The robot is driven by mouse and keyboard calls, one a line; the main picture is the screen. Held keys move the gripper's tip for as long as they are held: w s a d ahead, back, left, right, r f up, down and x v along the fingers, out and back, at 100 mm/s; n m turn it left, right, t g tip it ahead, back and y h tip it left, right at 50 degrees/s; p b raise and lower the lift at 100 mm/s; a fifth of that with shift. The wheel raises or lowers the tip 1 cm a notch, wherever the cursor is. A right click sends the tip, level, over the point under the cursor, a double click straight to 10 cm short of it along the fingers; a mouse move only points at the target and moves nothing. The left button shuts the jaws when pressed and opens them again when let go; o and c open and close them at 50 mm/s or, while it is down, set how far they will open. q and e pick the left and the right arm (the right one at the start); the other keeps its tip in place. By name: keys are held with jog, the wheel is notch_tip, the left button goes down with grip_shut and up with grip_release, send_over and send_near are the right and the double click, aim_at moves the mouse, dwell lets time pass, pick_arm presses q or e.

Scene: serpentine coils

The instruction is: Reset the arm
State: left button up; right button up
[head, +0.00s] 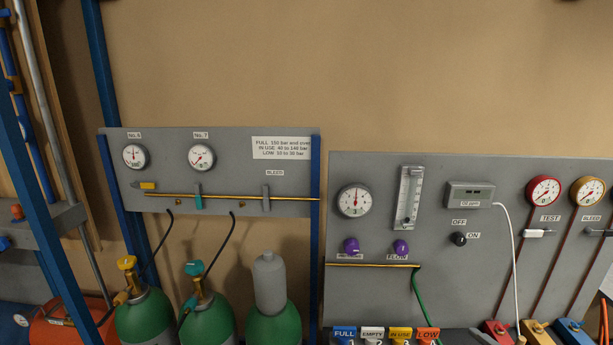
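Neither of my grippers nor any part of my arms shows in the head view. The view looks at a wall with two grey panels. The left panel (230,140) carries two round gauges marked No. 6 (134,156) and No. 7 (202,157). The right panel (440,290) carries a larger gauge (354,201), a flow tube (408,199), two purple knobs and a black knob (458,239) by the ON and OFF labels.
Green cylinders stand below the left panel; one has a grey cap (269,283). A blue post (45,180) crosses the left side. Coloured tags (400,334) and red, yellow and blue blocks (537,332) line the bottom right. The upper wall is bare.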

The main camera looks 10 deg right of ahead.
jog(key=s+a+f+m+g, duration=0.3)
jog(key=s+a+f+m, duration=0.1)
jog(key=f, duration=0.3)
jog(key=s+a+f+m+g, duration=0.3)
jog(key=s+a+f+m, duration=0.1)
jog(key=f+m, duration=0.15)
jog(key=s+a+f+m+g+y, duration=0.1)
jog(key=s+a+f+m+g, duration=0.15)
jog(key=a, duration=0.35)
jog(key=s+a+f+m+g+y, duration=0.1)
jog(key=s+a+f+g, duration=0.1)
jog(key=s+a+f, duration=0.3)
notch_tip(320, 180, down, 28)
jog(key=r+g+b, duration=0.1)
jog(key=b, duration=0.3)
pick_arm(q)
notch_tip(320, 180, down, 7)
jog(key=s+b, duration=0.1)
jog(key=b, duration=0.1)
jog(key=shift+s+b, duration=0.25)
jog(key=shift+b, duration=0.15)
pick_arm(e)
jog(key=s+d+f+g, duration=0.1)
jog(key=s+d+f, duration=0.1)
jog(key=s+f, duration=1.4)
notch_tip(320, 180, down, 4)
jog(key=shift+s+d+r, duration=0.1)
jog(key=shift+s+d, duration=0.05)
jog(key=shift+s, duration=0.25)
